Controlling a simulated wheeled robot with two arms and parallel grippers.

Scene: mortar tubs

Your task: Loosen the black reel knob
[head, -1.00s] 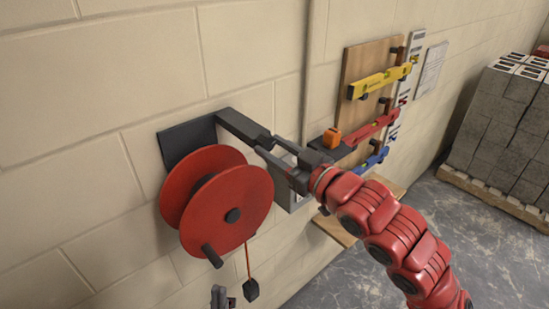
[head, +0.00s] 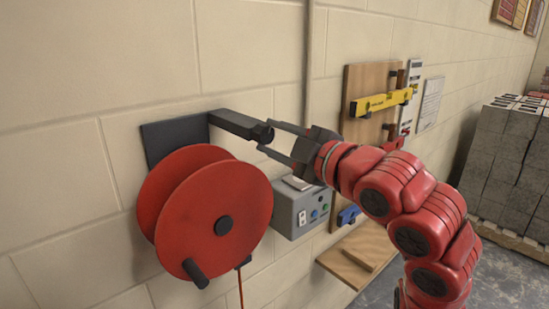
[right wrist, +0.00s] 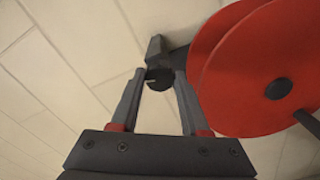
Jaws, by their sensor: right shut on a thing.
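The red reel (head: 215,205) hangs on the wall from a dark bracket arm (head: 235,122). The black knob (head: 262,133) is at the free end of that arm, above and right of the reel. My right gripper (head: 268,138) comes in from the right with its two fingers on either side of the knob, shut on it. In the right wrist view the knob (right wrist: 159,78) shows between the fingertips, with the reel (right wrist: 245,70) just to the right. The fingers partly hide the knob. My left gripper is not in view.
A grey control box (head: 295,208) is on the wall below my right gripper. A wooden board (head: 368,85) with a yellow level (head: 381,101) is to the right. A wooden shelf (head: 352,265) juts out below. Stacked grey blocks (head: 500,160) stand far right.

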